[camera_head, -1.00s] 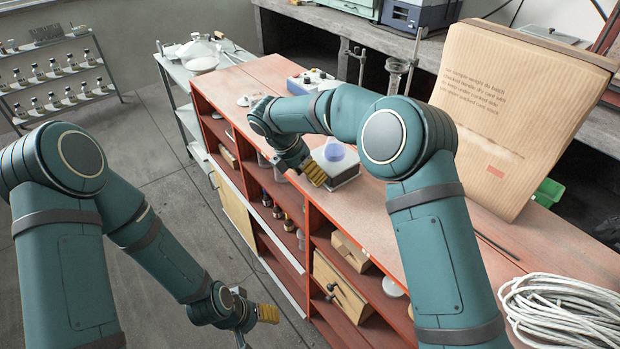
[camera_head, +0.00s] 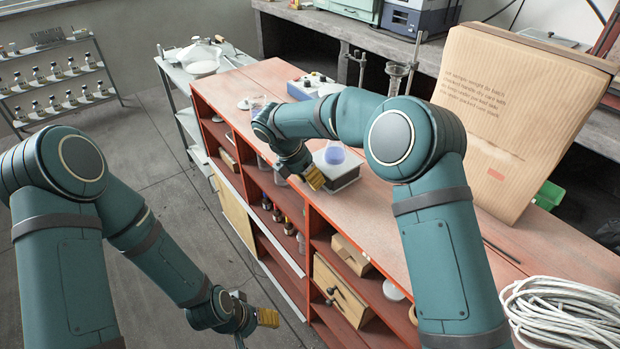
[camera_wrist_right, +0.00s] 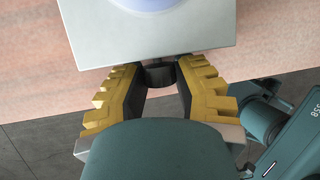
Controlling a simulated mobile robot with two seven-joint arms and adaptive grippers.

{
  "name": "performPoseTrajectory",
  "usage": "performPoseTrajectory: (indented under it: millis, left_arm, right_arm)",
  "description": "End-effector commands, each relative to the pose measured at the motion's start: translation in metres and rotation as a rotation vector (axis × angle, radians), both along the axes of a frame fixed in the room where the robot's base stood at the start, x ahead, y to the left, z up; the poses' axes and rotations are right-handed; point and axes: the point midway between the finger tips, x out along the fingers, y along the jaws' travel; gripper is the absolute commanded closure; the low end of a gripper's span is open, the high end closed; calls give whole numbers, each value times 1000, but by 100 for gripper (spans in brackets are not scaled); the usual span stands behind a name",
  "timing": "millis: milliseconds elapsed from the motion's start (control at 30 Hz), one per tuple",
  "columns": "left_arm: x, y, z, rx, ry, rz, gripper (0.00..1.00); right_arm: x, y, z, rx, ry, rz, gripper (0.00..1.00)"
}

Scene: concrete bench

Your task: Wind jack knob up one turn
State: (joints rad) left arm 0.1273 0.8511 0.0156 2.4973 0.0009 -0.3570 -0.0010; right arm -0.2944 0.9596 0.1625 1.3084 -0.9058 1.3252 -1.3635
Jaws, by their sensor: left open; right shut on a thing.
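The jack (camera_head: 345,178) is a grey box-like stand on the red bench top, with a flask (camera_head: 334,154) of bluish-violet liquid on it. In the right wrist view its pale top plate (camera_wrist_right: 160,38) fills the upper middle. The dark round jack knob (camera_wrist_right: 158,74) sticks out below that plate's near edge. My right gripper (camera_head: 314,179) is at the jack's front side, its yellow ribbed fingers shut on the knob from both sides; the head view hides the knob. My left gripper (camera_head: 268,317) is open and empty, low over the floor in front of the shelves.
A beaker (camera_head: 257,104) and a blue-and-white device (camera_head: 305,84) stand behind my right arm. A large cardboard box (camera_head: 515,120) and coiled white rope (camera_head: 560,310) are on the right. Open shelves (camera_head: 290,250) lie below.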

Motion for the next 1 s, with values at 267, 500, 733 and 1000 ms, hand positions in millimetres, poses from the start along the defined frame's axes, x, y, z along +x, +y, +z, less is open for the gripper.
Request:
performPoseTrajectory:
  millis: [267,500,733,1000]
  left_arm:
    - [1,0,-6,0,-3,0,39]
    - [2,0,-8,1,-4,0,39]
    - [2,0,-8,1,-4,0,39]
    - [2,0,-8,1,-4,0,39]
  right_arm:
    - [-2,-3,-2,116,-175,1,100]
    - [-3,-3,-3,175,-259,-1,100]
    - [-3,-2,-3,180,-263,-1,100]
    - [-3,-2,-2,180,-264,-1,39]
